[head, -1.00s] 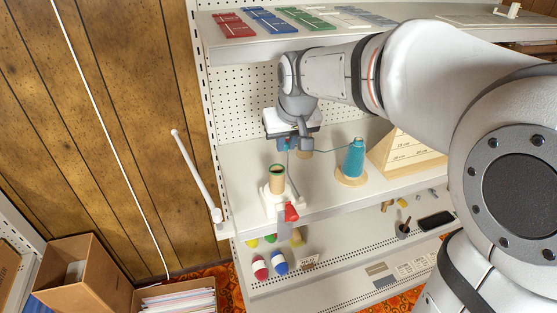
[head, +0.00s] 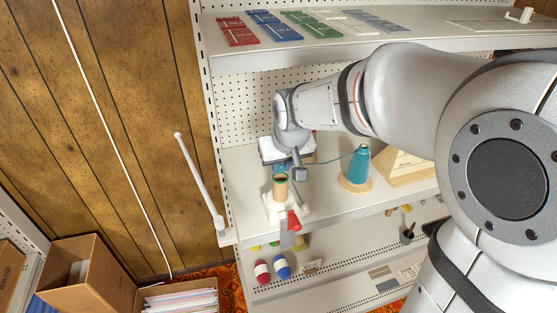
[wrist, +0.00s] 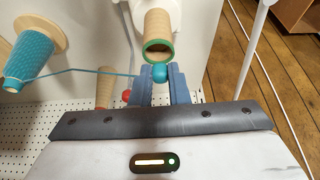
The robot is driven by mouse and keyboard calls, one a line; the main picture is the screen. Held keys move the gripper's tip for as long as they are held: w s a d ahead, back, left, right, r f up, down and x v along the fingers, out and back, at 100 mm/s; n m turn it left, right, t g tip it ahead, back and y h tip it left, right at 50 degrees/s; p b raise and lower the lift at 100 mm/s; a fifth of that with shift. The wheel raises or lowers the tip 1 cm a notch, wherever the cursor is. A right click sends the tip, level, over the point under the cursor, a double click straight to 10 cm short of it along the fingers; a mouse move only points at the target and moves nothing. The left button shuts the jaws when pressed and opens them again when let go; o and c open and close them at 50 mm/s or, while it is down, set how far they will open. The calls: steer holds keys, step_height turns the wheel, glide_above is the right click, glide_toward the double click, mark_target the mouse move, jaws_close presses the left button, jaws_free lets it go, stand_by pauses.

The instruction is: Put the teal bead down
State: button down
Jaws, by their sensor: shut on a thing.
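My gripper (wrist: 160,88) is shut on the teal bead (wrist: 160,73), which shows between the blue fingertips in the wrist view. A teal thread (wrist: 95,72) runs from the bead to the cone of teal thread (wrist: 29,55). The bead is close to the green-rimmed mouth of a tan tube (wrist: 158,28); I cannot tell if they touch. In the head view my gripper (head: 281,168) is just above and behind the tube (head: 281,190) on its white stand (head: 275,211). The cone (head: 358,165) stands upright on a wooden base to the right.
A red part (head: 293,221) juts from the stand's front. A wooden box with markings (head: 405,168) is right of the cone. Red (head: 262,270) and blue (head: 282,266) spools are on the shelf below. A white rod (head: 200,183) stands at the left shelf edge.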

steer(key=shift+f+b, duration=0.65)
steer(key=c, duration=1.4)
jaws_free()
steer(key=shift+r, duration=0.1)
steer(key=shift+r, duration=0.1)
steer(key=shift+r+p, duration=0.25)
steer(key=shift+p, duration=0.2)
steer(key=b+v, duration=0.2)
steer(key=v, duration=1)
steer(key=s+d+f+m, duration=0.1)
steer(key=s+d+f, duration=0.3)
steer(key=s, duration=0.1)
steer(key=s+d+f+m, duration=0.1)
steer(key=s+d+f, duration=0.2)
steer(key=s+d, duration=0.1)
steer(key=s+d+f+m+h, duration=0.1)
steer(key=s+d+f, duration=0.3)
steer(key=s, duration=0.2)
steer(key=shift+f+g, duration=0.3)
steer(key=shift+g, duration=0.1)
